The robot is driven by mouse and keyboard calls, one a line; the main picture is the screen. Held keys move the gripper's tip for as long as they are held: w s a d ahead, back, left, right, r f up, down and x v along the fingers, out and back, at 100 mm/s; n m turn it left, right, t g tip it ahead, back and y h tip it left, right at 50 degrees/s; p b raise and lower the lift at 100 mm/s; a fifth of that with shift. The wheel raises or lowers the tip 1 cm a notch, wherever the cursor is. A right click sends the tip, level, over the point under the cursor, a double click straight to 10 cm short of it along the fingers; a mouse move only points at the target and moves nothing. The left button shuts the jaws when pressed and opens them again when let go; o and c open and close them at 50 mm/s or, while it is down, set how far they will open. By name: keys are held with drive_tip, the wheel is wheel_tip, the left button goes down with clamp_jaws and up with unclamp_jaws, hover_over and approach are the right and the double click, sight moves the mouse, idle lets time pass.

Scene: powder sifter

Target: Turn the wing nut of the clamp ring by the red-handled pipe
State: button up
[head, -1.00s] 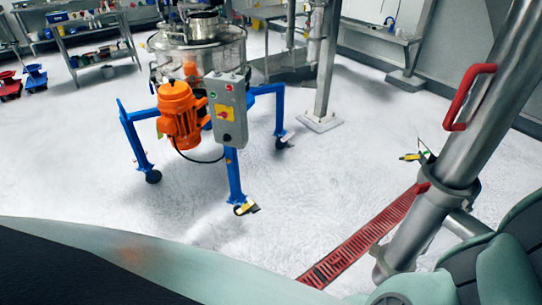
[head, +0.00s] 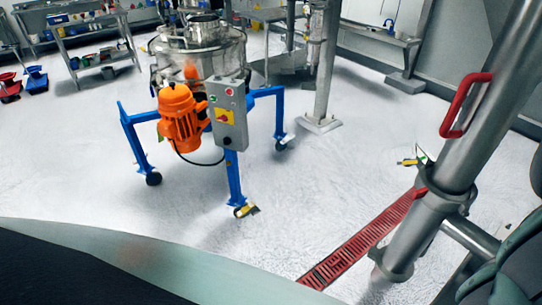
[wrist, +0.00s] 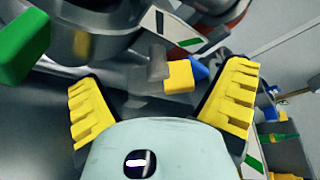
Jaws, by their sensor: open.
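The pipe (head: 482,115) with the red handle (head: 466,104) stands tilted at the right of the head view. A grey clamp ring (head: 446,196) goes around it below the handle. I cannot clearly make out the wing nut in the head view. In the wrist view my gripper (wrist: 161,100) is open, its two yellow ridged fingers wide apart. Between and beyond them are a short grey metal part (wrist: 157,63) and a yellow piece with a blue end (wrist: 182,76). I cannot tell whether the grey part is the wing nut. The fingers appear to hold nothing.
A red floor grating (head: 365,241) runs beside the pipe's lower end. The sifter (head: 203,60), with an orange motor (head: 182,120) and blue legs, stands at the upper left. The white floor between them is clear. A green object (wrist: 20,42) is at the wrist view's upper left.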

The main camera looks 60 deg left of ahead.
drive_tip(key=shift+w+f, duration=0.2)
drive_tip(key=shift+w, duration=0.4)
drive_tip(key=shift+d, duration=0.1)
drive_tip(key=c, duration=1.2)
